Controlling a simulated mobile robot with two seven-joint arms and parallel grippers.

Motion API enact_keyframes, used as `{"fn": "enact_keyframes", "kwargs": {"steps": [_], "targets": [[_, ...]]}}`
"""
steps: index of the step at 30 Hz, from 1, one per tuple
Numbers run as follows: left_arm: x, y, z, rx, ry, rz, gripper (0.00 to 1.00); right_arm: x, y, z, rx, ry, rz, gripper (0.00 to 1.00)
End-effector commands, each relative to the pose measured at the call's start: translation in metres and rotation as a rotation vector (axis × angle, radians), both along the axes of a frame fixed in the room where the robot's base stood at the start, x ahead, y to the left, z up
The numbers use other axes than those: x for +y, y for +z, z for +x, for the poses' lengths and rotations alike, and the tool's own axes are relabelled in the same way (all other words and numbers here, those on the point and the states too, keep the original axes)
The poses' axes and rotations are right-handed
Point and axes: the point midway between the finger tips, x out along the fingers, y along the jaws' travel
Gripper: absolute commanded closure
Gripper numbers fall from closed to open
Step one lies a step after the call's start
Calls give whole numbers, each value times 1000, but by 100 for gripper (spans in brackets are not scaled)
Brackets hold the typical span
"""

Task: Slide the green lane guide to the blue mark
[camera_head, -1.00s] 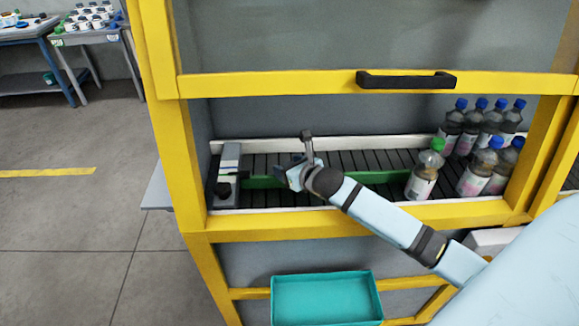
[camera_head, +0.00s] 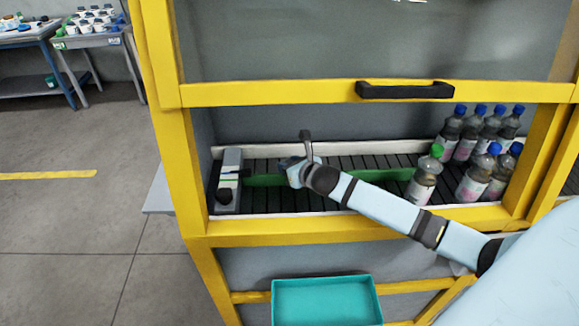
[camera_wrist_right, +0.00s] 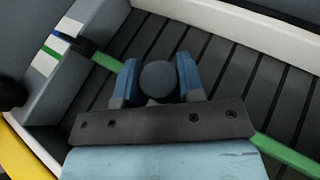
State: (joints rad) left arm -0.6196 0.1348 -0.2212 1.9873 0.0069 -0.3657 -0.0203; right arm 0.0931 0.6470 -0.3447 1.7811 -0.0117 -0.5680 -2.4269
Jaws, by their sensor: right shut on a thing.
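The green lane guide (camera_head: 262,181) is a long thin bar lying along the dark slatted conveyor, seen on both sides of my right gripper (camera_head: 288,165). In the right wrist view the bar (camera_wrist_right: 285,153) runs diagonally under the gripper. The right gripper's blue fingers (camera_wrist_right: 158,82) are shut on a round dark grey knob (camera_wrist_right: 159,76) over the guide. The guide's left end reaches a grey block with white scale patches (camera_wrist_right: 45,62). My left gripper is not in view.
Several bottles with blue caps (camera_head: 470,135) stand on the conveyor's right, and a green-capped bottle (camera_head: 424,180) stands nearer the guide. A yellow frame (camera_head: 300,228) and a raised panel with a black handle (camera_head: 405,90) surround the opening. A teal tray (camera_head: 325,300) sits below.

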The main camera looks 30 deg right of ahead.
Motion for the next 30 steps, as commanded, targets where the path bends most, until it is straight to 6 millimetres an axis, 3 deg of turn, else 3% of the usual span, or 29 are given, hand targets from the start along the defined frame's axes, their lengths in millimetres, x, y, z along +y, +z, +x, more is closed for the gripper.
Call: {"fn": "enact_keyframes", "kwargs": {"steps": [1, 2, 5, 17, 30], "targets": [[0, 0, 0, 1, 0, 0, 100, 0, 0, 0, 0, 1, 0, 100], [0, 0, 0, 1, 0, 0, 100, 0, 0, 0, 0, 1, 0, 60], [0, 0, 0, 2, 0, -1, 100, 0, 0, 0, 0, 1, 0, 39], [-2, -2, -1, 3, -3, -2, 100, -1, 2, -9, 1, 1, -2, 39], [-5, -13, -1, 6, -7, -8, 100, -4, 36, -95, 3, 3, -5, 39]]}}
